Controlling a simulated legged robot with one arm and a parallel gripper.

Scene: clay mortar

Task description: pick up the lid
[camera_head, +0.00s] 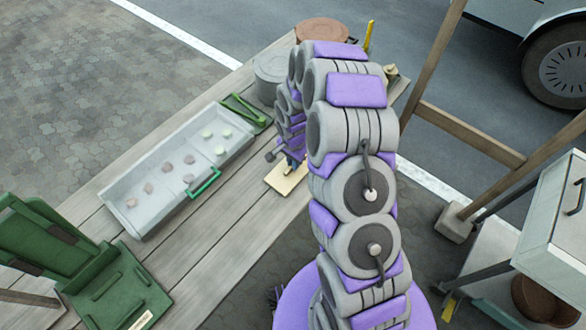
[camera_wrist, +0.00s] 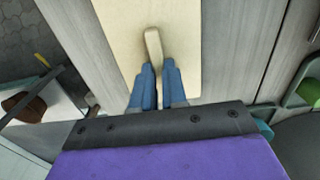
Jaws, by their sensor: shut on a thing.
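The lid (camera_wrist: 110,45) is a pale beige flat board with a raised bar handle (camera_wrist: 152,45), seen in the wrist view. My gripper (camera_wrist: 158,70) has its two blue fingers shut on the near end of that handle. In the head view the lid (camera_head: 283,183) shows as a small pale board at the right edge of the wooden table, below my gripper (camera_head: 290,172). My arm hides part of it. I cannot tell whether the lid rests on the table or is slightly above it.
The wooden table (camera_head: 232,243) carries a grey tray (camera_head: 165,208) with several small lumps and a green handle, left of the lid. Farther back are a grey round container (camera_head: 270,70) and a brown one (camera_head: 320,30). A green case (camera_head: 60,250) lies open at the near left.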

